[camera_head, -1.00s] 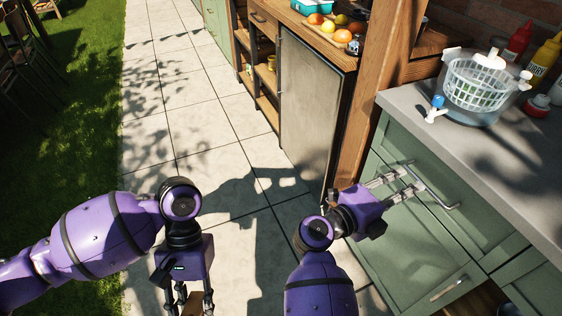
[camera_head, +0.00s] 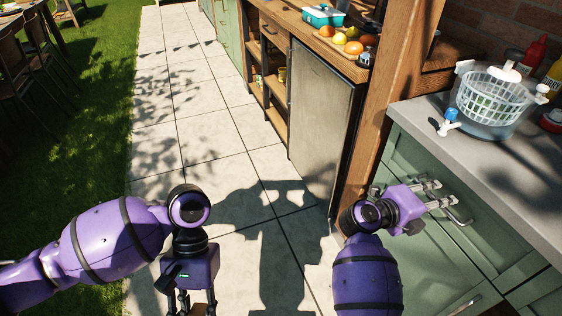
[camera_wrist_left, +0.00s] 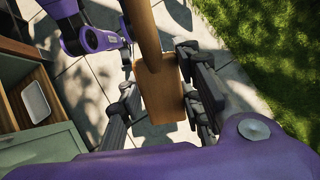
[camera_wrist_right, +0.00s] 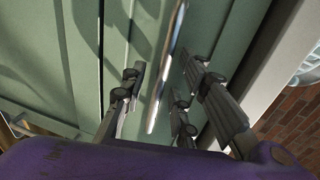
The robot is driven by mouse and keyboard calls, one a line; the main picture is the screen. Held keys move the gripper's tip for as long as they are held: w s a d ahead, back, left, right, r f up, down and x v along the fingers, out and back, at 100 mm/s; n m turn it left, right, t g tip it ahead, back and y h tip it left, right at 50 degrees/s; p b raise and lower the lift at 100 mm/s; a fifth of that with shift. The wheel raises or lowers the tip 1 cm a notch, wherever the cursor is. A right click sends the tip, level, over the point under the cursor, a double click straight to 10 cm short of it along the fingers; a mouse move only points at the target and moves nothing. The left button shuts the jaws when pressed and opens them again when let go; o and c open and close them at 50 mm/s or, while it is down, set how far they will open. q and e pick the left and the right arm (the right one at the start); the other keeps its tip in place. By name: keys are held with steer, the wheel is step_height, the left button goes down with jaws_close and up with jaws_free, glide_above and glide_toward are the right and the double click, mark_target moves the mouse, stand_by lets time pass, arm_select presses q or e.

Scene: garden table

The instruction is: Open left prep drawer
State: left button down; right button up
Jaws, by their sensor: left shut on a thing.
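The green prep cabinet has a drawer front (camera_head: 425,160) with a metal bar handle (camera_head: 457,214) at the right of the head view. My right gripper (camera_head: 436,193) is at this handle. In the right wrist view the handle (camera_wrist_right: 165,70) runs between the fingers of my right gripper (camera_wrist_right: 154,92), with a visible gap on the left side, so the fingers look open. My left gripper (camera_head: 195,306) hangs low at the bottom of the head view. In the left wrist view it is shut on a flat wooden paddle-like thing (camera_wrist_left: 160,95).
A grey counter (camera_head: 425,115) above the drawer holds a salad spinner (camera_head: 495,100) and bottles. A wooden post (camera_head: 385,95) stands left of the cabinet. The left wrist view shows an open wooden compartment with a white tray (camera_wrist_left: 36,99). The paving (camera_head: 200,140) is clear.

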steer(key=shift+w+d, duration=0.1)
steer(key=shift+d, duration=0.1)
jaws_close()
steer(key=shift+f, duration=0.1)
stand_by(0.4)
